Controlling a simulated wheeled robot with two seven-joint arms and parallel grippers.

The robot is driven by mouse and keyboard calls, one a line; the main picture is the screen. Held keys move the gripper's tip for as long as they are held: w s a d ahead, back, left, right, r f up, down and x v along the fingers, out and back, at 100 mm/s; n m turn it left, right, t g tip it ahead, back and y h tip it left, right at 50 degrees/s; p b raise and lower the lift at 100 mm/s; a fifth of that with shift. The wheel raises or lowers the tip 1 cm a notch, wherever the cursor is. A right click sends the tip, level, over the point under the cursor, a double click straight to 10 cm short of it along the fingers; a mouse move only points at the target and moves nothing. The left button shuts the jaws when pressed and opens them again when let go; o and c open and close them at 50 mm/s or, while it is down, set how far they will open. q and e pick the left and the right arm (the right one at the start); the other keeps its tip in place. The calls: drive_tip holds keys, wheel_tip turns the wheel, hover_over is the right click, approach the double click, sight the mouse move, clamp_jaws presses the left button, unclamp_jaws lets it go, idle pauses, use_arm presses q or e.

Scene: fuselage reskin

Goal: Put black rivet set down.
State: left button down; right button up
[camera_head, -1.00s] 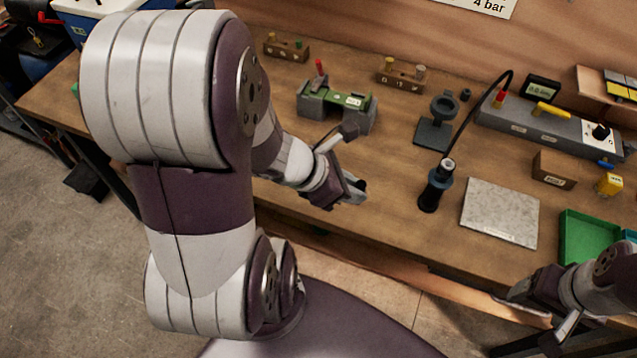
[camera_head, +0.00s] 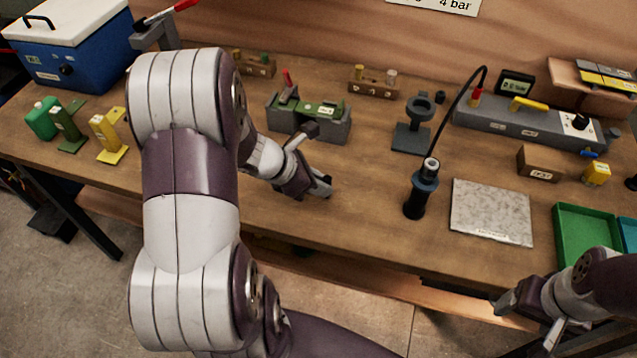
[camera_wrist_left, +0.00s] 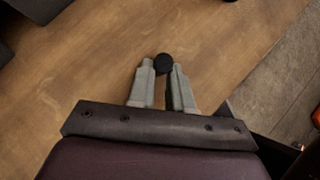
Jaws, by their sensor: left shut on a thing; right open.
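The black rivet set (camera_wrist_left: 165,64) shows in the left wrist view as a small dark round end between the fingertips. My left gripper (camera_head: 323,187) is shut on it, above bare wood near the table's front edge. The gripper also shows in the left wrist view (camera_wrist_left: 163,74). In the head view the rivet set cannot be made out. My right gripper (camera_head: 508,303) is open at the lower right, in front of the table edge and apart from the rivet set.
A wooden block with small pegs (camera_head: 373,88) and a green-topped grey fixture (camera_head: 318,116) stand behind my left gripper. A black upright tool (camera_head: 421,192) and a grey stone plate (camera_head: 491,211) are to its right. The wood around the gripper is clear.

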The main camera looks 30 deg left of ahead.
use_arm(q)
drive_tip(key=shift+f, duration=0.25)
drive_tip(key=c, duration=1)
unclamp_jaws()
drive_tip(key=shift+r, duration=0.1)
drive_tip(key=shift+c, duration=0.2)
